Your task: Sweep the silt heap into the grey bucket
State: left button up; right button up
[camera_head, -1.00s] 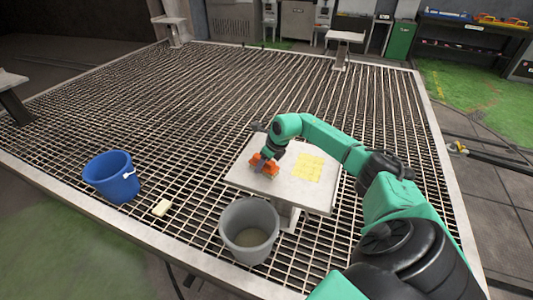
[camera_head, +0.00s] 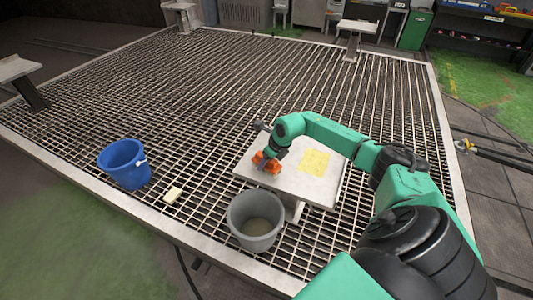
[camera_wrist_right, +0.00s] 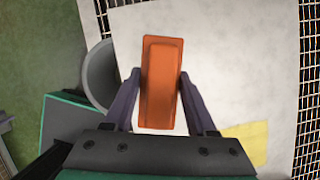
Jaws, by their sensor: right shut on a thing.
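My right gripper (camera_head: 267,157) is shut on an orange block-like tool (camera_head: 265,164). The tool is at the left part of a pale grey table top (camera_head: 321,191); I cannot tell whether it touches the surface. In the right wrist view the tool (camera_wrist_right: 161,80) sits between the two fingers. The grey bucket (camera_head: 240,232) stands on the grating below the table's near left edge, with a dull brownish bottom. Its rim shows at the left in the wrist view (camera_wrist_right: 97,75). I cannot make out a silt heap on the table. My left gripper is out of view.
A flat yellow patch (camera_head: 314,162) lies on the table, right of the tool. A blue bucket (camera_head: 124,164) and a small cream block (camera_head: 173,194) are on the grating (camera_head: 215,100) to the left. Other small tables stand at the grating's edges.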

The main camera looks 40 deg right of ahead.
jog(key=shift+r, duration=0.15)
notch_tip(320, 180, up, 6)
jog(key=p, duration=0.4)
dwell(0.4)
